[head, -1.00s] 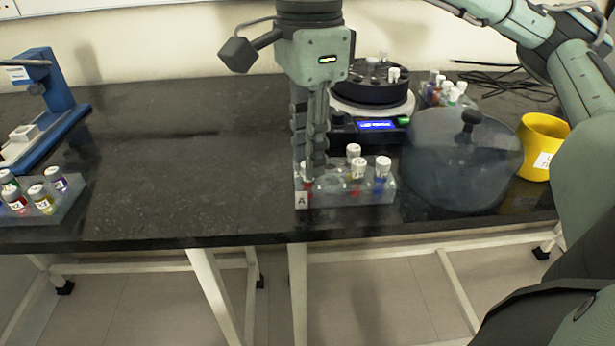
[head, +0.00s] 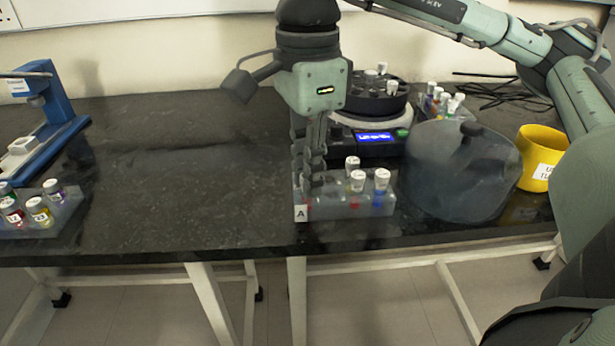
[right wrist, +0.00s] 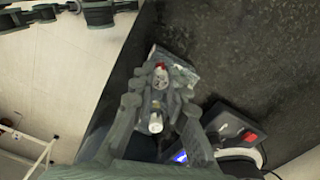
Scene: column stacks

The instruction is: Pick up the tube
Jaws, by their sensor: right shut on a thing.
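My right gripper (head: 313,178) points down at the left end of the clear rack marked A (head: 342,208). Its fingers are shut on a tube there, mostly hidden by them in the head view. In the right wrist view a white-capped tube (right wrist: 155,123) shows between the fingers (right wrist: 160,98), and red shows beyond it at the rack (right wrist: 190,78). I cannot tell whether the held tube is clear of its slot. Several other white-capped tubes stand to the right in the rack, one with blue liquid (head: 380,190). My left gripper is out of view.
Behind the rack is a round black-topped device (head: 375,95) with a blue display. Another tube rack (head: 62,215) and a blue stand (head: 55,100) are at left. The counter between is clear.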

